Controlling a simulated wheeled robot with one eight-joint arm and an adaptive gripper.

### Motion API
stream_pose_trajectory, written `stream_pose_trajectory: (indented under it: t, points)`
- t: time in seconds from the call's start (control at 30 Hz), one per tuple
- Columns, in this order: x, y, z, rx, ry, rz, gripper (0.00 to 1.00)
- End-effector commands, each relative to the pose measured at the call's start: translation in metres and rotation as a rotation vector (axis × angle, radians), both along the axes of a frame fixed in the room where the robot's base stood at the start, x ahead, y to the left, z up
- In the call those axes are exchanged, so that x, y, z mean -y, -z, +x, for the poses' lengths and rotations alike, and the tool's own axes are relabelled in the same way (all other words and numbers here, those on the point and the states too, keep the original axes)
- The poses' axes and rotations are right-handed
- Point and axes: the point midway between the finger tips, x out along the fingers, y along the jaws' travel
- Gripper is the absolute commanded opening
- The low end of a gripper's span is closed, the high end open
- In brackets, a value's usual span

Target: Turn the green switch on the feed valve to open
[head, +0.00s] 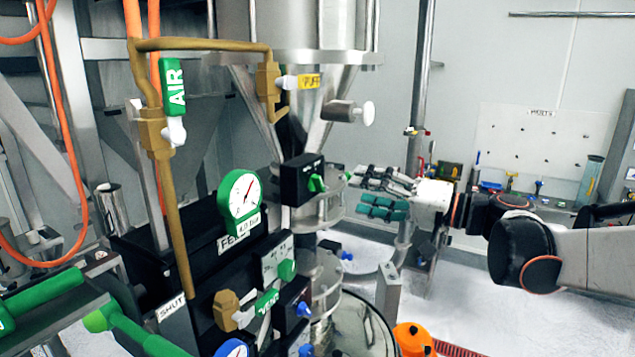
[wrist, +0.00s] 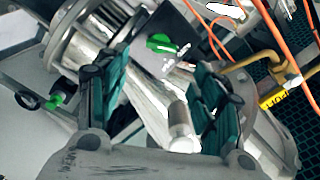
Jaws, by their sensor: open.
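A green switch (head: 317,184) sits on the face of a black box (head: 297,180) on the pipe under the steel hopper. In the wrist view the same green switch (wrist: 162,43) shows on its dark plate, ahead of and between the fingertips. My gripper (head: 357,192) is open, with teal finger pads, to the right of the switch and apart from it. In the wrist view my gripper (wrist: 161,70) has nothing between its fingers. No readable open or shut marking shows on the box.
A gauge (head: 239,196) with a green rim stands left of the box, above a partly hidden label starting "FE". A steel cylinder with a white end (head: 349,111) juts out above my gripper. Brass piping (head: 205,44) and orange hoses (head: 60,120) run at the left.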

Motion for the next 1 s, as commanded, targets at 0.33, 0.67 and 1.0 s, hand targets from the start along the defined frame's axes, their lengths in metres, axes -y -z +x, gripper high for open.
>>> stream_pose_trajectory:
  t: [0.33,0.67,1.0]
  points:
    - [-0.056,0.0,0.036,0.0,-0.003,-0.001,0.6]
    - [-0.077,0.0,0.051,-0.001,0.0,-0.001,0.6]
    - [-0.077,0.0,0.051,0.0,0.001,-0.001,0.42]
